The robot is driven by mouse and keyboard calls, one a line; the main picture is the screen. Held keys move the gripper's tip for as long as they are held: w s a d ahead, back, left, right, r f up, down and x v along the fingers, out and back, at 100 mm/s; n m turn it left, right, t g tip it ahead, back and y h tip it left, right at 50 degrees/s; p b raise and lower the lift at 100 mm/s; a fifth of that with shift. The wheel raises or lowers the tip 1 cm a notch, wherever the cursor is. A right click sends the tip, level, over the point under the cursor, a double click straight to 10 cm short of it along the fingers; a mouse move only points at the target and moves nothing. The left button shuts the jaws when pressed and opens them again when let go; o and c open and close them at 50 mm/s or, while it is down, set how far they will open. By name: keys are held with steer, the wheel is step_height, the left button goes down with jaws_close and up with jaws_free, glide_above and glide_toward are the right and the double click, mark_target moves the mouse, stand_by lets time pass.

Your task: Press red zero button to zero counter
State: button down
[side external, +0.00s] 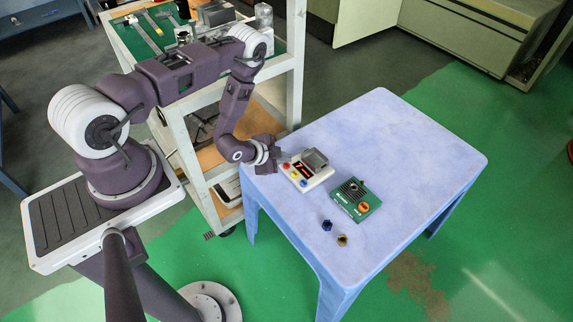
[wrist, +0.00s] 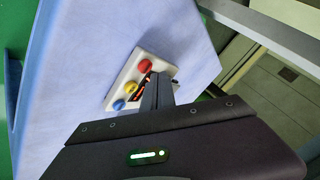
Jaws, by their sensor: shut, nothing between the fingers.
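The counter (side external: 312,181) is a small white box on the blue table, with a red display and a grey block at its back. Its red button (side external: 286,166) is at the left corner, beside a yellow and a blue one. In the wrist view the red button (wrist: 145,65) is uncovered, at the upper end of the button row. My gripper (side external: 277,160) is at the table's left edge, close to the counter's red-button end. In the wrist view its shut, empty fingers (wrist: 157,90) overlap the counter and hide part of its display. I cannot tell their height above it.
A green box (side external: 355,200) with an orange knob sits right of the counter. A blue and a brass small part (side external: 342,240) lie near the front edge. The table's (side external: 420,150) right and back are clear. A tooling cart (side external: 298,75) stands behind my arm.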

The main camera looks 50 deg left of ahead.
mark_target(284, 167)
stand_by(0.8)
steer(key=shift+f, duration=0.4)
steer(key=shift+f, duration=0.4)
stand_by(0.4)
stand_by(0.3)
steer(key=shift+r, duration=0.8)
steer(key=shift+r, duration=2.55)
